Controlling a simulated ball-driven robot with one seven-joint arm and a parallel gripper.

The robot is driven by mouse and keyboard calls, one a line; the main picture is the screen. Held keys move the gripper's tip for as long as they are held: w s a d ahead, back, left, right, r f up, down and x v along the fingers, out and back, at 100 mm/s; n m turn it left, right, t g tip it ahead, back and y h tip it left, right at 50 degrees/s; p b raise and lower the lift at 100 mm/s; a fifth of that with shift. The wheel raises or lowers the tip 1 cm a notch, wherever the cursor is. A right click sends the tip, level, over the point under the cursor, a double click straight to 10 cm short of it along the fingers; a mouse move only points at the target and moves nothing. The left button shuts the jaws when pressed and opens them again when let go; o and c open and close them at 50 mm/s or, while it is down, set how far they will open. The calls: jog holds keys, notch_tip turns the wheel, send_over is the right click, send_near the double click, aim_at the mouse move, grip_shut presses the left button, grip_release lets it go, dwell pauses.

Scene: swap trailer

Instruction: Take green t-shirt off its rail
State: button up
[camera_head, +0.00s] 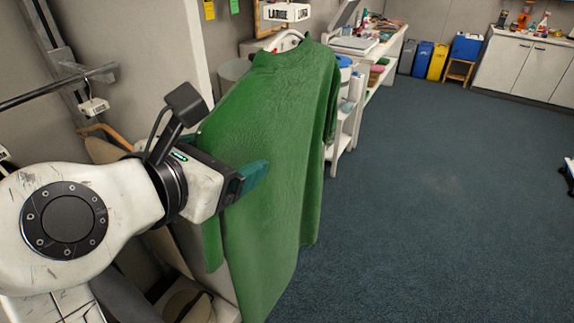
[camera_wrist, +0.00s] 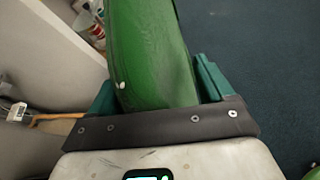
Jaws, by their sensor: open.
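The green t-shirt (camera_head: 275,130) hangs on a white hanger (camera_head: 285,40) below a "LARGE" size tag (camera_head: 287,12). It hangs down in front of my gripper (camera_head: 228,158). In the wrist view, the shirt (camera_wrist: 150,50) fills the space between the two teal fingers of my gripper (camera_wrist: 156,86). The jaws are apart, one finger on each side of the cloth. In the head view one finger lies across the near face of the shirt; the other is mostly hidden behind it. Whether the fingers touch the cloth cannot be told.
A grey rail bar (camera_head: 60,88) with a small tag and a wooden hanger (camera_head: 105,130) are at the left. A white shelf unit (camera_head: 345,135) stands behind the shirt. Blue, yellow and grey bins (camera_head: 422,58) stand at the back.

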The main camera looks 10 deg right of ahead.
jog(key=shift+c, duration=0.4)
grip_shut()
